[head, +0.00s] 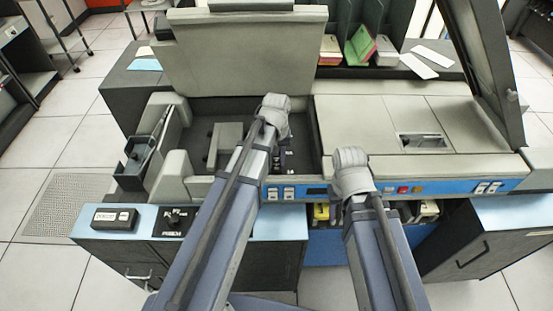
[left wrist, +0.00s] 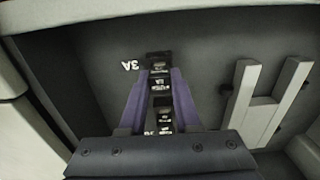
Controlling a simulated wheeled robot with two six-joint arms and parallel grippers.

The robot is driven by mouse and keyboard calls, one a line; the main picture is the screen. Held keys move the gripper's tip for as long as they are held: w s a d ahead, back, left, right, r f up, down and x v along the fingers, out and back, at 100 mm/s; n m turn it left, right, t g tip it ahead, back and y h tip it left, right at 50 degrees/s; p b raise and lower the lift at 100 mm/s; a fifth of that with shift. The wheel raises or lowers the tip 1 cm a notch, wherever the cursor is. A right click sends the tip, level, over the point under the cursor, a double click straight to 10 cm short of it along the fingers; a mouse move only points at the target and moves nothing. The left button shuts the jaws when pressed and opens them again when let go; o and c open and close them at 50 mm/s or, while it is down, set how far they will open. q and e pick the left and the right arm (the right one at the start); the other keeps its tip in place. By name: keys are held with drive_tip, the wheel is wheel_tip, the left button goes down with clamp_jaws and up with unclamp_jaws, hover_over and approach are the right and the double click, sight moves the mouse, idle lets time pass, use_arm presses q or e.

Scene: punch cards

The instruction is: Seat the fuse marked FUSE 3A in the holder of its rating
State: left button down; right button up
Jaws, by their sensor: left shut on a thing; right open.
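My left gripper (left wrist: 161,78) is inside the machine's open dark bay, its purple fingers shut on a small dark fuse (left wrist: 160,84) with pale lettering too small to read. A black holder (left wrist: 158,60) is right at the fingertips, beside a white 3A mark (left wrist: 130,65) that appears upside down. I cannot tell whether the fuse is in it. Another black holder (left wrist: 164,126) lies lower between the fingers, with its mark partly hidden. In the head view my left wrist mostly covers the holders. My right gripper (head: 350,172) is at the machine's front, open; its fingers are hidden.
Pale uprights (left wrist: 256,100) stand right of the fingers in the bay. A raised lid (head: 245,55) stands behind.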

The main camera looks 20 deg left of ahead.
sight(276, 159)
use_arm(q)
drive_tip(key=shift+f, duration=0.3)
drive_tip(key=c, duration=0.5)
unclamp_jaws()
drive_tip(key=shift+c, duration=0.2)
drive_tip(key=shift+r, duration=0.15)
wheel_tip(276, 159, up, 8)
drive_tip(key=p, duration=0.7)
drive_tip(key=shift+p, duration=0.3)
drive_tip(key=shift+f, duration=0.2)
